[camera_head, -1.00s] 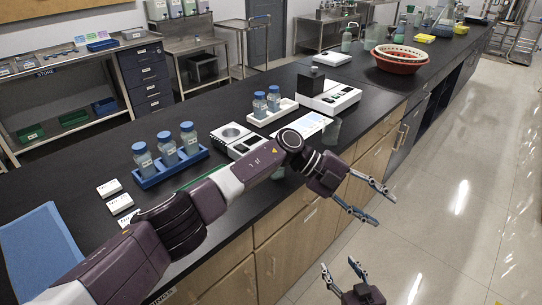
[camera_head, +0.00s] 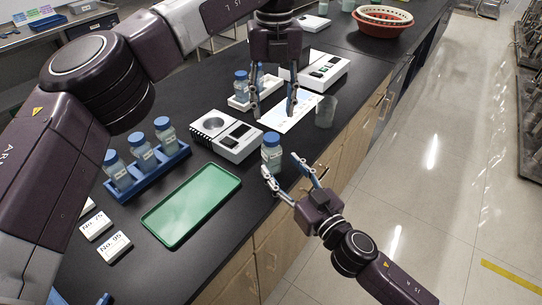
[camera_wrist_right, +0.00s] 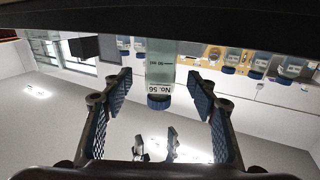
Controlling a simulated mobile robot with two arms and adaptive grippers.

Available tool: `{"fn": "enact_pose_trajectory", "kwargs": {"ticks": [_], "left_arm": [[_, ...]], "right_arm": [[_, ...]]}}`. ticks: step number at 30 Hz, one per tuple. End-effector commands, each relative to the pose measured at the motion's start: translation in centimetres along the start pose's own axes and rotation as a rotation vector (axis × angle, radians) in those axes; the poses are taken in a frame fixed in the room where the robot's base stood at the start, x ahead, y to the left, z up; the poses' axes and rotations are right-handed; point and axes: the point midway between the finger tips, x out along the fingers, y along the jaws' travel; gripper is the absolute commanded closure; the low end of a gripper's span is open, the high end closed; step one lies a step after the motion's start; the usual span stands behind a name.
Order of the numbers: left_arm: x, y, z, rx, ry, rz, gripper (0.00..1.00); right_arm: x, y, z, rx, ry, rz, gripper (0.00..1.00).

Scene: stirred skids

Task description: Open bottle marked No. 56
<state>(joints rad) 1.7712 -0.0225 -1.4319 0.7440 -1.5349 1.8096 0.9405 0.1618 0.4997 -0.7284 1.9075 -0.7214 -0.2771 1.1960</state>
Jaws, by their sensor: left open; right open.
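The bottle marked No. 56 (camera_head: 271,152) is a clear bottle with a blue cap, upright near the counter's front edge. In the right wrist view the bottle (camera_wrist_right: 160,75) appears inverted, its "No. 56" label readable and its blue cap on. My right gripper (camera_head: 281,165) is open, its fingers pointing at the bottle from the aisle side. In the wrist view its fingertips (camera_wrist_right: 159,80) lie on either side of the bottle with gaps. My left gripper (camera_head: 273,112) is open and empty, pointing down over the counter behind the bottle, apart from it.
A green tray (camera_head: 164,228) lies left of the bottle. A white device with a round plate (camera_head: 240,150) stands close behind it. A blue rack (camera_head: 152,178) holds 3 bottles. A glass beaker (camera_head: 326,111) stands near the front edge. Number cards (camera_head: 115,246) lie at left.

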Motion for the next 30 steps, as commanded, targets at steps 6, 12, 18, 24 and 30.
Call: {"fn": "enact_pose_trajectory", "kwargs": {"ticks": [6, 12, 18, 24, 30], "left_arm": [[0.1, 0.1, 0.1, -0.002, 0.002, -0.002, 0.57], [0.1, 0.0, 0.0, -0.001, 0.002, -0.003, 0.57], [0.1, 0.0, 0.0, -0.001, 0.002, -0.003, 0.57], [0.1, 0.0, 0.0, -0.001, 0.002, -0.003, 0.57], [0.1, 0.0, 0.0, -0.001, 0.002, -0.003, 0.57]], "right_arm": [[3.3, 0.0, -0.1, 0.000, 0.001, 0.001, 0.47], [4.6, 0.0, 0.0, 0.000, 0.000, 0.001, 0.47], [4.8, 0.0, 0.0, 0.000, -0.001, 0.001, 0.47], [4.8, 0.0, 0.0, 0.001, -0.001, 0.001, 0.60], [4.7, 0.0, 0.0, 0.001, -0.001, 0.001, 0.82]]}}
